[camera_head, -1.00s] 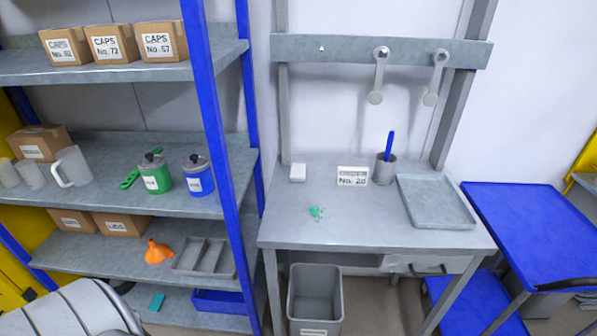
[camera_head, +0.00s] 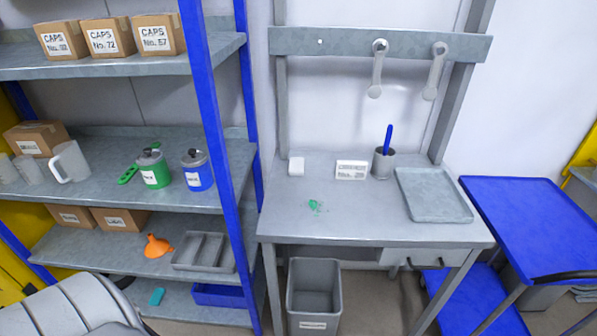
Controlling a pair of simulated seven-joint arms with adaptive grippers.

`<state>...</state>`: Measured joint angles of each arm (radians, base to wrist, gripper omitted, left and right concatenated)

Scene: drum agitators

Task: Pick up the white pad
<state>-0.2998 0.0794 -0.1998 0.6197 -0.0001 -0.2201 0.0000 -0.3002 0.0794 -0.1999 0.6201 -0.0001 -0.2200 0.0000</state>
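A small white pad (camera_head: 296,166) sits at the back left of the grey worktable (camera_head: 350,226), left of a white label card (camera_head: 351,170). It looks like a small block, and nothing touches it. Neither of my grippers is in view. A white and grey part of what may be my own arm shows at the bottom left, well away from the pad.
A grey cup (camera_head: 383,163) with a blue tool, a grey tray (camera_head: 433,194) and a green scrap (camera_head: 315,206) are on the worktable. Two wrenches (camera_head: 377,70) hang above. A grey bin (camera_head: 314,290) stands below. A blue-posted shelf (camera_head: 218,130) is left, a blue cart (camera_head: 535,225) right.

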